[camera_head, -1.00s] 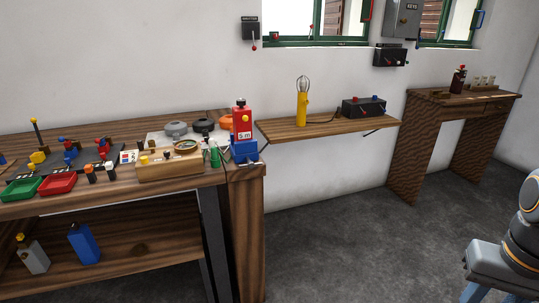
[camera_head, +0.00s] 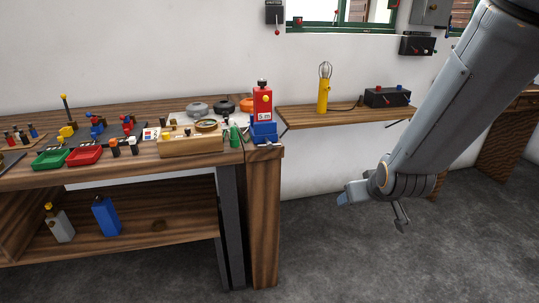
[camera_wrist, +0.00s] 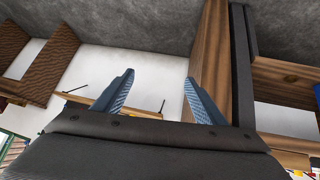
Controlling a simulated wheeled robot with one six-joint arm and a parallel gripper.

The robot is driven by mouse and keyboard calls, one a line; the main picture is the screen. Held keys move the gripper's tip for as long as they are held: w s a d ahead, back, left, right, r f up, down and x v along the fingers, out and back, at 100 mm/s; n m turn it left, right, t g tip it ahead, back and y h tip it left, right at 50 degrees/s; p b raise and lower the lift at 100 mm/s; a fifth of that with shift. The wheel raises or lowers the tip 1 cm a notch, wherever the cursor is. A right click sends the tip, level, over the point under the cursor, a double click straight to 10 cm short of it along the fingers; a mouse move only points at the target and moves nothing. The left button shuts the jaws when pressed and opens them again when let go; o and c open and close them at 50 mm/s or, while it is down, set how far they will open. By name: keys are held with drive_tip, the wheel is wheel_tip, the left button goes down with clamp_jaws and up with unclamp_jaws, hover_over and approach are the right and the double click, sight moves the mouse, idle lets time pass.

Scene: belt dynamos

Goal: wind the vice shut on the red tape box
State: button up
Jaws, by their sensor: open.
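The red tape box (camera_head: 262,102), marked "5 m", stands upright in the blue vice (camera_head: 264,131) at the right end of the workbench. I cannot tell from here whether the vice jaws touch the box. A small grey part shows at the vice's front, near the bench edge. My gripper (camera_head: 372,205) hangs in the air to the right of the bench and below its top, apart from the vice. In the wrist view its two blue fingers (camera_wrist: 158,95) are spread apart with nothing between them. The vice and the box are not clear in the wrist view.
The workbench (camera_head: 266,200) carries a green tray (camera_head: 52,158), a red tray (camera_head: 85,154) and a wooden block with a dial (camera_head: 190,144). A wall shelf (camera_head: 345,117) holds a yellow lamp (camera_head: 323,95) and a black box (camera_head: 387,97). The floor right of the bench is clear.

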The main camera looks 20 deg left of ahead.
drive_tip(key=w+a+n+t+y+b, duration=0.1)
drive_tip(key=w+a+n+t+y, duration=0.15)
drive_tip(key=a, duration=0.55)
drive_tip(key=w+a+n+t+y+b, duration=0.1)
drive_tip(key=w+a+t, duration=0.1)
drive_tip(key=w+a, duration=0.35)
drive_tip(key=n+t+y, duration=0.3)
drive_tip(key=y, duration=0.1)
approach(270, 147)
drive_tip(key=shift+m+g, duration=0.25)
drive_tip(key=x, duration=0.8)
drive_tip(key=shift+w+r, duration=0.1)
drive_tip(key=shift+r, duration=0.1)
clamp_jaws()
